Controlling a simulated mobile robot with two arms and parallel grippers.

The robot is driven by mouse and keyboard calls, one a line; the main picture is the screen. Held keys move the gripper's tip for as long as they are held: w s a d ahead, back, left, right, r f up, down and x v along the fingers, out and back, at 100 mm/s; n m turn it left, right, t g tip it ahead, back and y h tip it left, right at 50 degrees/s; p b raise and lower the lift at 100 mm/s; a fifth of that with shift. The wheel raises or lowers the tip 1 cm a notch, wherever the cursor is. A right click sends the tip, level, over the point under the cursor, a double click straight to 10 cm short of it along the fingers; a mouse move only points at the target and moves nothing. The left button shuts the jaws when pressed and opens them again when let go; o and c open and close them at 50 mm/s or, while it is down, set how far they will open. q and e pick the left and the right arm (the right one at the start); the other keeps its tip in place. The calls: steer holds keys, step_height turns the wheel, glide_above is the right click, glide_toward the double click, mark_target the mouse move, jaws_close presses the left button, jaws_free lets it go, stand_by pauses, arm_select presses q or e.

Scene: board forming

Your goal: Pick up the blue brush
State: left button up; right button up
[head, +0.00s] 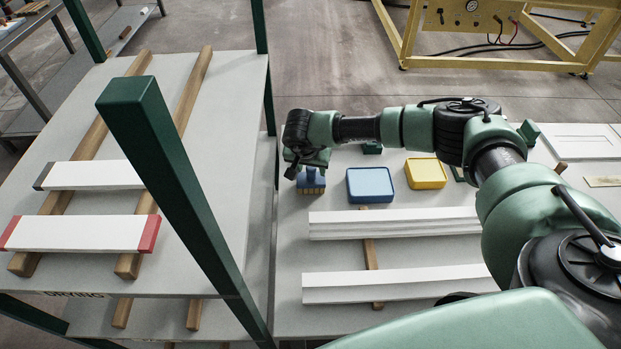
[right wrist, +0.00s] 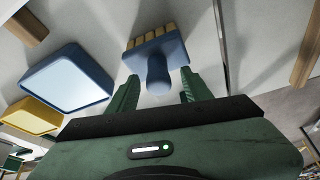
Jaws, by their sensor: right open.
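The blue brush (head: 311,181) is on the light work table, left of the blue tray. In the right wrist view the brush (right wrist: 156,50) shows a blue block, a rounded handle pointing toward my gripper, and tan bristles on the far side. My right gripper (head: 306,163) is over the brush in the head view, partly covering it. In the right wrist view its two green fingers (right wrist: 160,86) are apart, one on each side of the handle's end. I cannot tell whether they touch it. My left gripper is not in view.
The blue tray (head: 371,184) and yellow tray (head: 427,173) stand right of the brush. White boards (head: 400,221) lie on a wooden strip in front. A rack with a green post (head: 170,165) stands close on the left, holding white boards on wooden bars.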

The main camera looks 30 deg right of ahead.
steer(key=shift+f, duration=0.1)
steer(key=c, duration=1)
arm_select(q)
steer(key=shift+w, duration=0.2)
arm_select(e)
jaws_close()
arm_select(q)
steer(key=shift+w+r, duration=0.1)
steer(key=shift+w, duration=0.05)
